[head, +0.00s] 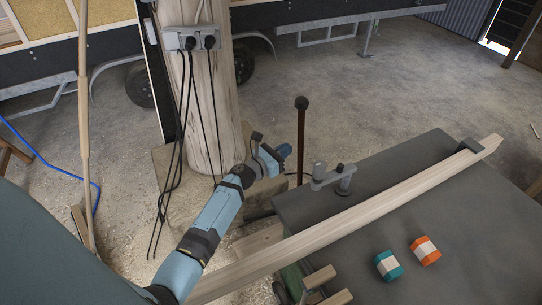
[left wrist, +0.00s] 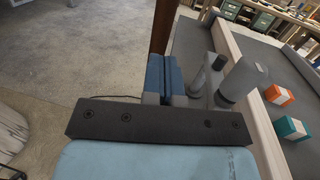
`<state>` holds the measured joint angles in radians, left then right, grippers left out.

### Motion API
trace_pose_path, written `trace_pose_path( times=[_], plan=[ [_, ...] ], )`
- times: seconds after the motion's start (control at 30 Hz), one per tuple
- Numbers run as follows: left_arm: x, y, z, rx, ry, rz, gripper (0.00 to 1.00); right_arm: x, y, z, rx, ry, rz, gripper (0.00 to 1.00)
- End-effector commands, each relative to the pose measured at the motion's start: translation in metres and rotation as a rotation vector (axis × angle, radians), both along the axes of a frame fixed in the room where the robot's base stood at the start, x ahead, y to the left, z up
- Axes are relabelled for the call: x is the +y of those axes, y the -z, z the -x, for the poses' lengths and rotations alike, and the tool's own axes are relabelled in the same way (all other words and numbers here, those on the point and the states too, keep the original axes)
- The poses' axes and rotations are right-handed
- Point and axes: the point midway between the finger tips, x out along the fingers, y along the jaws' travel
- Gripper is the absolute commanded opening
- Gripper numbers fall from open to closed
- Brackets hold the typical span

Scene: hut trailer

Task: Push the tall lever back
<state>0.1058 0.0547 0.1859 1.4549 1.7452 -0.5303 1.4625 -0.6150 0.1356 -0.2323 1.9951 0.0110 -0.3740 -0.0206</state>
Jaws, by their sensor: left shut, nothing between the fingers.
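The tall lever (head: 301,140) is a thin dark brown post with a black knob on top. It stands upright beside the far left corner of the grey table in the head view. Its brown shaft also shows at the top of the left wrist view (left wrist: 164,28). My left gripper (head: 283,151) is shut and empty, just left of the lever's shaft in the head view. In the left wrist view its blue fingers (left wrist: 163,78) are together, below the shaft in the picture. I cannot tell whether they touch it. My right gripper is not in view.
A grey clamp-like fixture (head: 335,177) stands on the table (head: 440,165) right of the lever. A long wooden beam (head: 385,192) crosses the table. Teal-and-white (head: 388,265) and orange-and-white (head: 425,250) blocks lie there. A wooden post (head: 212,110) with cables stands left. Floor behind is clear.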

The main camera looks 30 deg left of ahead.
Motion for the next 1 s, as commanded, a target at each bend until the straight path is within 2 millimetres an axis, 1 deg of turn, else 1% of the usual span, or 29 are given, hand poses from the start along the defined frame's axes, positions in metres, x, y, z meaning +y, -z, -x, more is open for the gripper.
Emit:
trace_pose_path(
  times=[0.03, 0.1, 0.23, 0.67, 0.73, 0.77, 0.87, 1.0],
  plan=[
    [-0.003, -0.003, -0.008, 0.000, 0.000, 0.003, 0.00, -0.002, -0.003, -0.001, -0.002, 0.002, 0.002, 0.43],
    [-0.006, -0.003, -0.017, 0.000, 0.000, 0.001, 0.00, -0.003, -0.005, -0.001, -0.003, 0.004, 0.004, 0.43],
    [-0.009, -0.003, -0.026, 0.001, 0.000, 0.001, 0.00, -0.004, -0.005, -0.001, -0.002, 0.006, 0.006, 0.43],
    [-0.011, -0.001, -0.030, 0.001, 0.000, 0.000, 0.00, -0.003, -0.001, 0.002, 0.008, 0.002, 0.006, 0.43],
    [-0.013, -0.001, -0.035, 0.000, 0.000, 0.001, 0.00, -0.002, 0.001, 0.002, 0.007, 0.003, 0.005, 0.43],
    [-0.015, -0.001, -0.039, -0.001, 0.000, 0.001, 0.00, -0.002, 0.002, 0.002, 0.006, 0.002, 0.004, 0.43],
    [-0.026, -0.001, -0.058, -0.002, 0.001, 0.003, 0.00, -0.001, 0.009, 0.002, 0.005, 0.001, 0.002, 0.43],
    [-0.048, -0.005, -0.095, 0.009, 0.002, -0.003, 0.00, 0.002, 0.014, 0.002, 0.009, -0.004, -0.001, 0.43]
  ],
)
